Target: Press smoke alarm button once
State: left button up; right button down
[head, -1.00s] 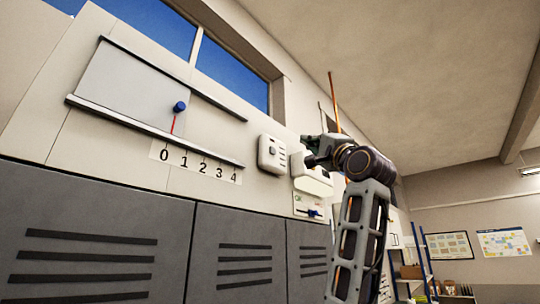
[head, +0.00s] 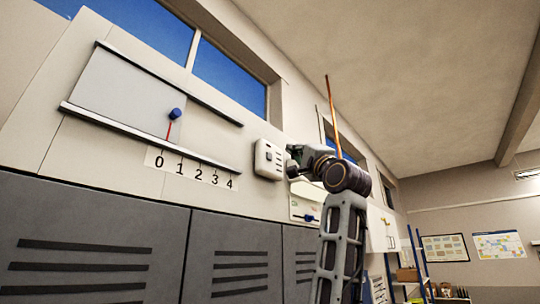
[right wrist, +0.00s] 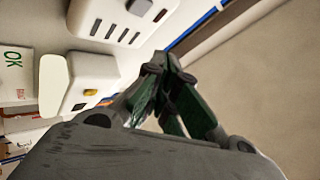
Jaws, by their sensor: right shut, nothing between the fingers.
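A white wall box with dark slots and a small grey button (head: 268,160) hangs right of the number scale; it looks like the smoke alarm. In the right wrist view the slotted box (right wrist: 120,22) is at the top, with its grey button (right wrist: 140,7) at the edge. My right gripper (head: 291,162) is shut and empty, just right of this box in the head view. In the right wrist view its fingertips (right wrist: 157,62) are below and right of the box; contact cannot be told. My left gripper is not in view.
A slider panel with a blue knob (head: 175,113) is at left, above grey lockers (head: 90,240).

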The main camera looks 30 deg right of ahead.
aim_at(269, 156)
jog(key=w, duration=0.1)
jog(key=w+a, duration=0.1)
jog(key=w, duration=0.2)
jog(key=shift+w+a, duration=0.25)
jog(key=shift+a, duration=0.15)
jog(key=shift+w+a, duration=0.35)
jog(key=shift+w, duration=0.4)
dwell(3.0)
jog(key=shift+s+d, duration=0.15)
jog(key=shift+s, duration=0.2)
jog(key=shift+s+d, duration=0.15)
jog(key=shift+s, duration=0.25)
jog(key=shift+s, duration=0.15)
